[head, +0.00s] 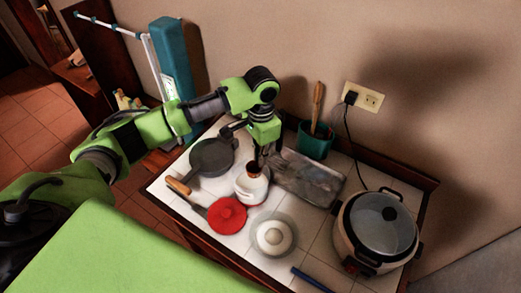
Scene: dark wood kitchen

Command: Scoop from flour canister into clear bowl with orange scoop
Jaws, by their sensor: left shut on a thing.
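The flour canister (250,190) is a white round jar standing on the tiled counter, with its mouth facing up. My left gripper (259,160) points down right at its mouth and is shut. A small orange-brown part, seemingly the orange scoop (253,169), shows at the mouth just below the fingers; the rest of it is hidden. The clear bowl (256,243) stands in front of the canister, to its lower right, with a pale round mass inside that I cannot make out well. My right gripper is not in view.
A red lid (227,215) lies left of the bowl, near a wooden-handled tool (178,186). A dark pan (211,158) sits behind. A metal tray (308,180), a green utensil pot (315,145) and a rice cooker (376,232) stand right. A blue object (311,279) lies in front.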

